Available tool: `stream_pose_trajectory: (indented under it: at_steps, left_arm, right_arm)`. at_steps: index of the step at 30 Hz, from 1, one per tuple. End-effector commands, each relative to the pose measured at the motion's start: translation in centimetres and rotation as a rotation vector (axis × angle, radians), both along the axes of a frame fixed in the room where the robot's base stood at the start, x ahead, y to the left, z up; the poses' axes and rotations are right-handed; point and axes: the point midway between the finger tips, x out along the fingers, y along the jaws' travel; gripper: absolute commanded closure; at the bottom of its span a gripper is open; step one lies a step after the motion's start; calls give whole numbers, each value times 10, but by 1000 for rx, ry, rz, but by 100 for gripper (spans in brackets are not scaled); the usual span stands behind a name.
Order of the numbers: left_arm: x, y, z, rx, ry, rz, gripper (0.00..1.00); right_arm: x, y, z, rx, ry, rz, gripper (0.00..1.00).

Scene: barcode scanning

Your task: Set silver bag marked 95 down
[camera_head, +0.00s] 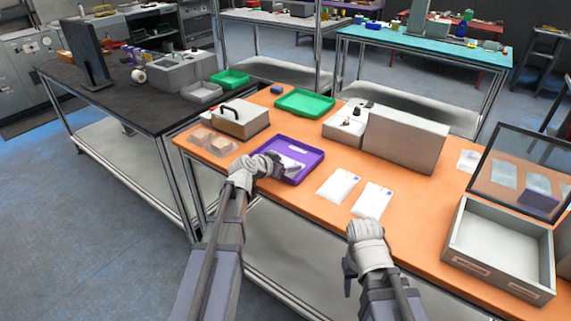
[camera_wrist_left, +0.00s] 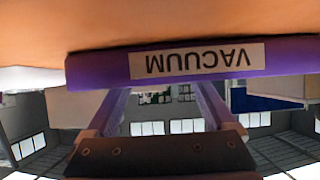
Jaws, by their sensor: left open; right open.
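A silver-white bag (camera_head: 291,163) lies in the purple tray (camera_head: 312,171), partly hidden by my left gripper; no number on it is legible. My left gripper (camera_head: 274,164) is open at the tray's left side, low and close to the bag. In the left wrist view its spread fingers (camera_wrist_left: 163,105) have nothing visible between them. The tray's wall there carries an upside-down VACUUM label (camera_wrist_left: 197,62). My right gripper (camera_head: 364,231) is open and empty at the table's front edge.
Two white packets (camera_head: 337,186) (camera_head: 372,201) lie right of the tray on the orange table (camera_head: 410,225). A green tray (camera_head: 305,102), a grey box with a handle (camera_head: 240,119), a large grey machine (camera_head: 405,140) and an open-lidded case (camera_head: 498,245) stand around.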

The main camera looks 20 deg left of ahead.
Motion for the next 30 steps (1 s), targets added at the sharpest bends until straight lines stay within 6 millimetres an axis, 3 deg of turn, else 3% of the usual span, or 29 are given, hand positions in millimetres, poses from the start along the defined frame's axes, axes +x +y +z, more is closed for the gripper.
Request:
stream_pose_trajectory:
  at_steps: [7, 21, 30]
  left_arm:
    - [-1, 0, 6, 0, 0, 0, 12]
    - [-77, 26, 51, 0, 0, 2, 12]
    - [-98, 36, 61, -1, -1, 1, 12]
  right_arm:
    - [0, 0, 6, 0, 0, 0, 50]
    - [0, 0, 51, 0, 0, 0, 50]
    - [0, 0, 61, 0, 0, 0, 50]
